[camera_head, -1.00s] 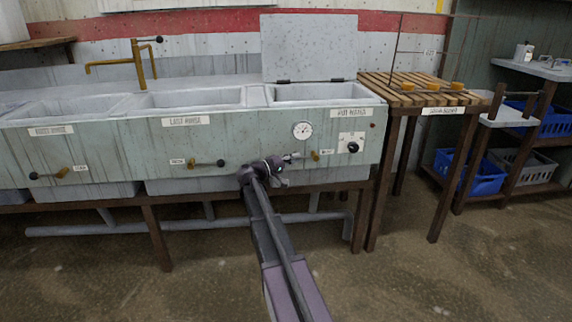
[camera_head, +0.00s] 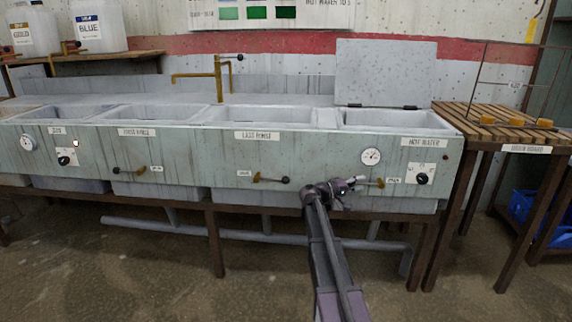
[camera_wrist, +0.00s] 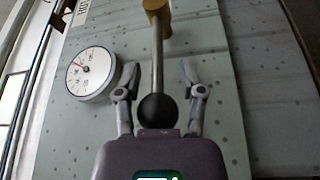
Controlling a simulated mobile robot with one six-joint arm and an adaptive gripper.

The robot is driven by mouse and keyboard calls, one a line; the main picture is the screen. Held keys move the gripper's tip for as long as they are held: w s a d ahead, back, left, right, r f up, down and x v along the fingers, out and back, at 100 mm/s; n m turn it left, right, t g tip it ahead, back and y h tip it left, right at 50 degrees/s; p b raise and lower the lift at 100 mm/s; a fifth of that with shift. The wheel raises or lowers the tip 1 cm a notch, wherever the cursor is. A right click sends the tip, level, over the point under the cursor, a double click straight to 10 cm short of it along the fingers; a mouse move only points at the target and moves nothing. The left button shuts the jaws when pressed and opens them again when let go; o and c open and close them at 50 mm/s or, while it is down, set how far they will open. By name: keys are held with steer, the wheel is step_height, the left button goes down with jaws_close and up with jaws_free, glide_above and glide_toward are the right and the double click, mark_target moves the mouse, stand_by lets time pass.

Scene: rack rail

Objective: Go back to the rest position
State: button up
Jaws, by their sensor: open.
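My gripper (camera_head: 350,184) is at the front of the sink unit, below the round gauge (camera_head: 371,157). In the wrist view its two fingers (camera_wrist: 159,78) are spread apart. Between them lies a lever with a metal rod, a brass pivot (camera_wrist: 155,5) and a black ball knob (camera_wrist: 157,110). I see gaps between the fingers and the rod. In the head view the lever's brass part (camera_head: 379,183) shows just right of my gripper, and its knob is hidden there.
The sink unit (camera_head: 230,165) has other levers, such as one under the last rinse label (camera_head: 270,180). An open lid (camera_head: 385,72) stands at the hot water basin. A slatted drain board (camera_head: 500,120) stands on the right. The floor (camera_head: 150,275) in front is clear.

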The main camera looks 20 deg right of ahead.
steer(key=shift+s, duration=0.15)
steer(key=s+a+f+t+y+p, duration=0.1)
steer(key=s+a+f+y+p, duration=0.25)
steer(key=a, duration=0.35)
steer(key=s+a+f+y+p, duration=0.2)
steer(key=s+a+y, duration=0.2)
steer(key=a, duration=0.3)
steer(key=s+a+f+t+y+p, duration=0.1)
steer(key=s+a+f+y+p, duration=0.2)
steer(key=a, duration=0.4)
steer(key=s+a+r+n+y+p, duration=0.1)
steer(key=s+a+y+p, duration=0.25)
steer(key=s+a, duration=0.45)
steer(key=s+a+r+n+y+p, duration=0.15)
steer(key=s+a+y, duration=0.3)
steer(key=a, duration=0.75)
step_height(320, 180, up, 36)
steer(key=p, duration=3.7)
steer(key=shift+w+r+g, duration=0.25)
steer(key=shift+w+g, duration=0.05)
steer(key=shift+w, duration=0.1)
